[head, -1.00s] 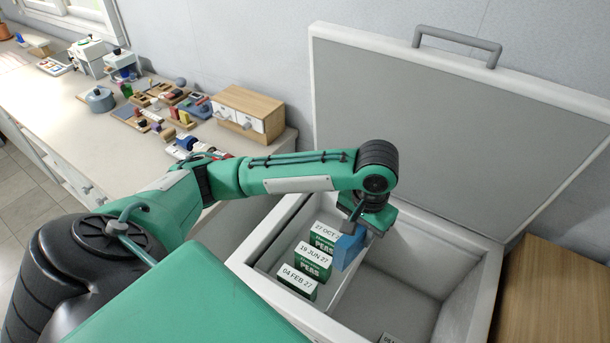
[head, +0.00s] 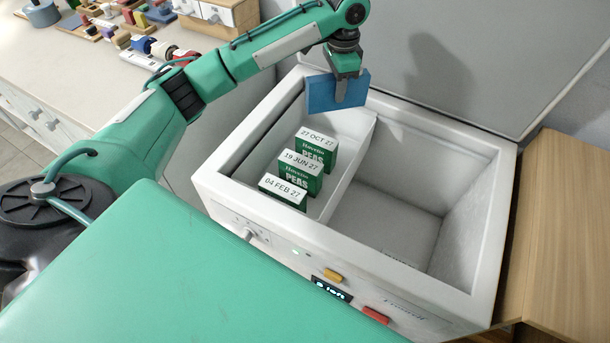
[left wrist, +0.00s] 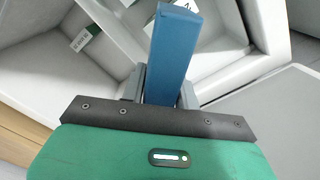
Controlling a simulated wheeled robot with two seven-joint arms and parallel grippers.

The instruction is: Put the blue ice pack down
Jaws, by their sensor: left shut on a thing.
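The blue ice pack (head: 337,92) is a flat blue slab, held upright above the back of the open white chest freezer (head: 240,202). My left gripper (head: 341,88) is shut on it. In the left wrist view the ice pack (left wrist: 172,50) stands between the two grey fingers of the left gripper (left wrist: 160,92). The ice pack is clear of the pea boxes and appears to hang above the freezer's back rim. My right gripper is not in view.
Three green pea boxes, dated 27 OCT 27 (head: 317,148), 19 JUN 27 (head: 300,172) and 04 FEB 27 (head: 283,192), stand in the left compartment. The raised lid (head: 470,50) stands behind. A wooden surface (head: 565,225) is at right.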

